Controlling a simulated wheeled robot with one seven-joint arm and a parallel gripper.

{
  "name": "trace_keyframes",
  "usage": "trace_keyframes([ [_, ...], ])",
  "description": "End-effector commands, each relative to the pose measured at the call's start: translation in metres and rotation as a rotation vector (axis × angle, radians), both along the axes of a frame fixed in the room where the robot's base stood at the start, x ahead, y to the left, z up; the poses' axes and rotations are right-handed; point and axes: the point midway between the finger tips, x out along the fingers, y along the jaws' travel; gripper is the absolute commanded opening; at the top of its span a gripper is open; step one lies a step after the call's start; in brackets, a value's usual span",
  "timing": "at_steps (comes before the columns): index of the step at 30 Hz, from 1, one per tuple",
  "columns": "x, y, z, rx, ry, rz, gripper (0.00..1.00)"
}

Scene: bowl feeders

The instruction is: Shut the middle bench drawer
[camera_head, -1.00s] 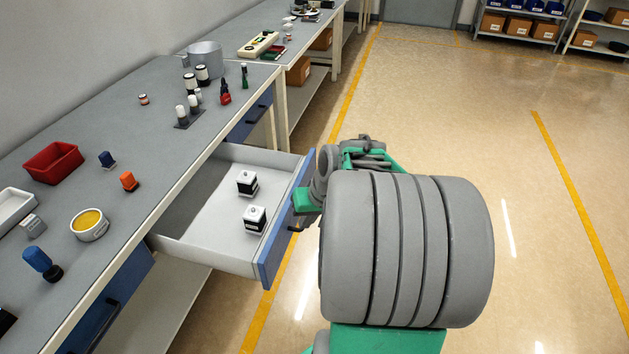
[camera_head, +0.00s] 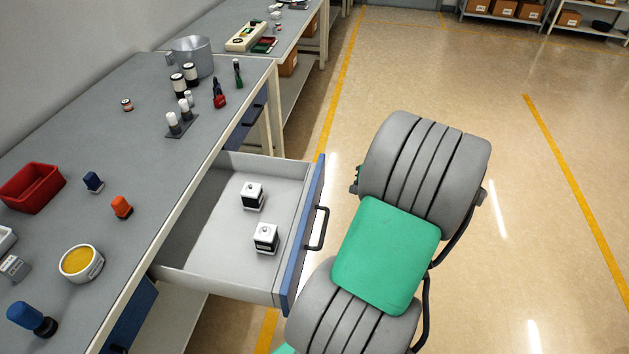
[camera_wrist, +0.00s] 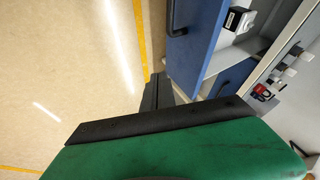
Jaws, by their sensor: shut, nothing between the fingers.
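The middle bench drawer (camera_head: 225,278) stands pulled well out of the bench, with its blue front (camera_head: 305,235) facing right. Its black handle (camera_head: 320,228) is clear of my arm in the head view. Two white-and-black items (camera_head: 253,196) (camera_head: 266,238) stand inside the drawer. In the wrist view, the blue front (camera_wrist: 200,42) and black handle (camera_wrist: 171,18) are at upper right. My gripper (camera_wrist: 159,88) is shut and empty, close to the drawer front in that picture; I cannot tell whether it touches. In the head view my gripper is hidden by my arm.
The grey bench top (camera_head: 130,150) holds a red bin (camera_head: 32,188), a yellow-filled cup (camera_head: 82,263), a metal pot (camera_head: 193,57) and several small items. Another blue drawer (camera_head: 130,312) sits below the near edge. The floor (camera_head: 500,200) to the right is open.

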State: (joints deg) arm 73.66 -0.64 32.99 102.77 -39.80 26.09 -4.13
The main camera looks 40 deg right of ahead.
Motion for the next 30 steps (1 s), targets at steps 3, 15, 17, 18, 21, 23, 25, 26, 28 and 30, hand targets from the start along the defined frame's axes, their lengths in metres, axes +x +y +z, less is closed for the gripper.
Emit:
trace_keyframes([
  [3,0.002,-0.001,-0.004,0.003,-0.001,-0.002,0.0],
  [15,0.044,-0.003,-0.066,0.005,0.001,-0.008,0.0],
  [17,0.052,-0.004,-0.076,0.004,0.001,-0.008,0.0],
  [18,0.058,-0.004,-0.083,0.004,0.0,-0.008,0.0],
  [21,0.073,0.008,-0.079,0.0,-0.001,-0.005,0.0],
  [23,0.079,0.013,-0.079,0.0,-0.001,-0.006,0.0],
  [25,0.085,0.017,-0.08,0.0,-0.001,-0.006,0.0],
  [26,0.086,0.018,-0.08,0.0,0.0,-0.007,0.0],
  [28,0.088,0.02,-0.081,0.0,0.0,-0.01,0.0],
  [30,0.089,0.02,-0.081,0.0,0.0,-0.01,0.0],
])
